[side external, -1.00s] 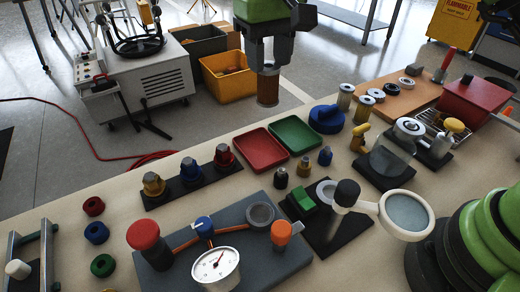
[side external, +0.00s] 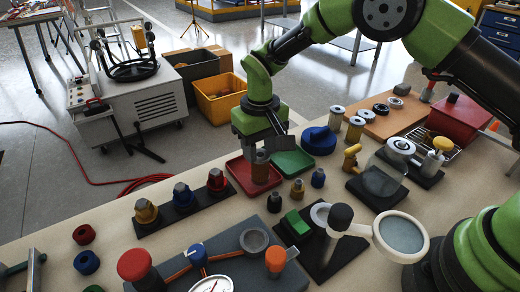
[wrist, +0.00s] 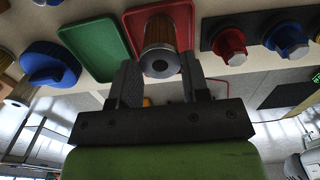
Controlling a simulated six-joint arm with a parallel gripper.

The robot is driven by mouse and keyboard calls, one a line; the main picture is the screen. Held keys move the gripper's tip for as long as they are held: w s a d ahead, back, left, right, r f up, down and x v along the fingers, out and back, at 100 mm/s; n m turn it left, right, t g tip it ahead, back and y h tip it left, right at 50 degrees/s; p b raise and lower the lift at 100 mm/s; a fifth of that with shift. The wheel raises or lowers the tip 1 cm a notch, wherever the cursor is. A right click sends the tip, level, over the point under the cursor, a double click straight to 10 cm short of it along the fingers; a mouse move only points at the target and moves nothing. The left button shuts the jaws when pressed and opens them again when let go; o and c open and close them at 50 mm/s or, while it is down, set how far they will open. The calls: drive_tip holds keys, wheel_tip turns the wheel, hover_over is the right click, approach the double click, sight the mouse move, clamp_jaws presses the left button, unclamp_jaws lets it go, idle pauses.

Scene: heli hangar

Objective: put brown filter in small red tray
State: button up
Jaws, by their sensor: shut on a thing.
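The brown filter (side external: 260,168) is upright between the jaws of my gripper (side external: 260,150), low over the small red tray (side external: 238,172). It also shows in the wrist view (wrist: 160,50), end-on with a grey metal cap, between my two fingers (wrist: 160,80). My gripper is shut on the filter. The filter's lower end overlaps the red tray in the side view; I cannot tell whether it touches the tray floor. The red tray shows behind the filter in the wrist view (wrist: 182,15).
A green tray (side external: 293,163) lies right beside the red one, with a blue round part (side external: 318,141) beyond it. A dark rack with several coloured connectors (side external: 184,198) stands to the left. Small bottle-like fittings (side external: 297,190) stand in front of the trays.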

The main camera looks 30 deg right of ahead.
sight(260, 155)
drive_tip(key=shift+f, duration=0.4)
drive_tip(key=shift+f, duration=0.1)
drive_tip(key=o, duration=0.9)
wheel_tip(260, 155, up, 12)
drive_tip(key=shift+r, duration=0.2)
